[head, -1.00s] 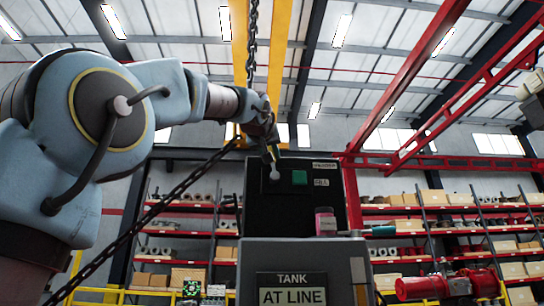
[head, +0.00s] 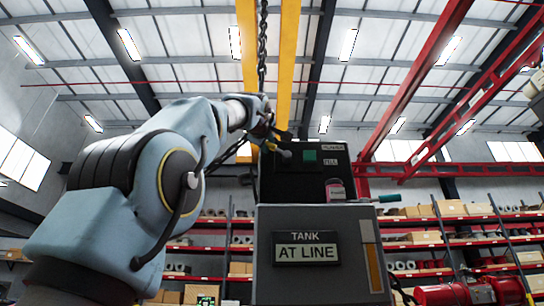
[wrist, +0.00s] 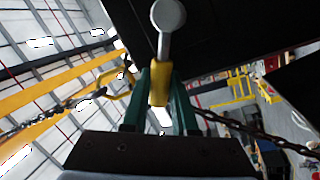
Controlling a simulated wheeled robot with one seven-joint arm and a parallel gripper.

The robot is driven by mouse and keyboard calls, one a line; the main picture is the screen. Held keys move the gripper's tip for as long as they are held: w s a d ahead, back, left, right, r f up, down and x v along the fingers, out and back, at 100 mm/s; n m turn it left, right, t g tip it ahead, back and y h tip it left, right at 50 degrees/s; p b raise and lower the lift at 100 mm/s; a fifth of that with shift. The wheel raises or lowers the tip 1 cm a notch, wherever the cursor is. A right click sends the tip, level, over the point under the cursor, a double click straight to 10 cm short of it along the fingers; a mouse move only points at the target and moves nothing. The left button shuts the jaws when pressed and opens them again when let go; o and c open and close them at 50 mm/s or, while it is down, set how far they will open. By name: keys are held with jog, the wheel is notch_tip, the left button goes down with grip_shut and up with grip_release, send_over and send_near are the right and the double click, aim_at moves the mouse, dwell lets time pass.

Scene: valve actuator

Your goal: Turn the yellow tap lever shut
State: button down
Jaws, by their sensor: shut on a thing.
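The yellow tap lever (wrist: 158,88) is between the two green fingers of my gripper (wrist: 162,100) in the wrist view. A grey stem with a round grey hub (wrist: 168,14) extends from it. In the head view the lever (head: 270,147) points left and slightly up from the grey hub (head: 286,154) on the black panel (head: 332,143). My gripper (head: 272,136) is shut on the lever's outer end, and its fingers are partly hidden there.
A green button (head: 309,155) is right of the hub. A chain (head: 262,45) hangs close behind my wrist. Shelves (head: 455,235) stand behind.

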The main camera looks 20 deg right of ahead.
jog(key=f+n+b, duration=0.1)
jog(key=n, duration=0.1)
jog(key=a+f+n+t+y+b, duration=0.1)
jog(key=n+b, duration=0.1)
jog(key=n, duration=0.1)
jog(key=shift+w+f+b, duration=0.15)
jog(key=shift+f+b, duration=0.15)
jog(key=shift+f, duration=0.05)
jog(key=shift+f+n+t+y+b, duration=0.35)
jog(key=shift+n+y+b, duration=0.2)
jog(key=shift+n, duration=0.55)
jog(key=c, duration=0.7)
grip_release()
